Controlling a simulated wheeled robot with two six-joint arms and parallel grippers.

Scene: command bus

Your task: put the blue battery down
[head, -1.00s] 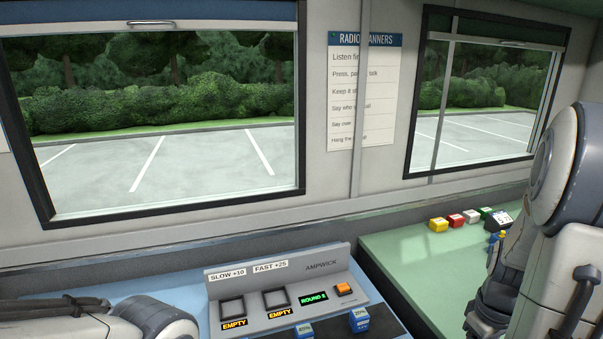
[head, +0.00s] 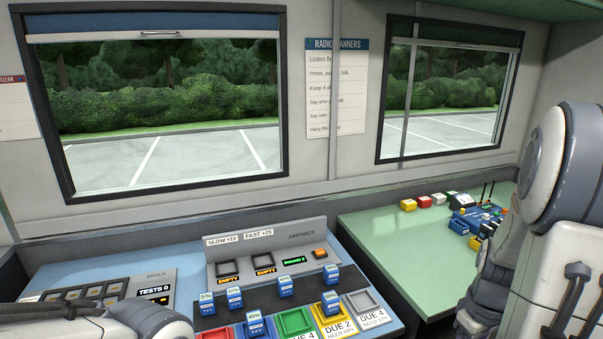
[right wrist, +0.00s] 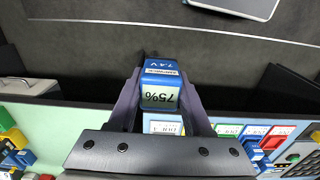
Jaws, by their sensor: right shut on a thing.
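In the right wrist view my right gripper (right wrist: 163,100) is shut on a blue battery (right wrist: 161,75) marked 75% and 7.4V. The battery is held over a dark area just past the edge of the green counter (right wrist: 65,120). In the head view the right arm covers that gripper and battery. Several other blue batteries (head: 285,286) stand on a dark strip on the blue bench. Behind them is a grey charger (head: 290,243) with two slots marked EMPTY. My left arm shows at the lower left of the head view, but its gripper is out of view.
Red, green (head: 296,322), yellow (head: 334,307) and grey (head: 363,302) trays line the bench front. A tester panel (head: 115,292) is at left. The green counter at right holds small coloured blocks (head: 423,201) and blue items (head: 462,225). Its near left part is bare.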

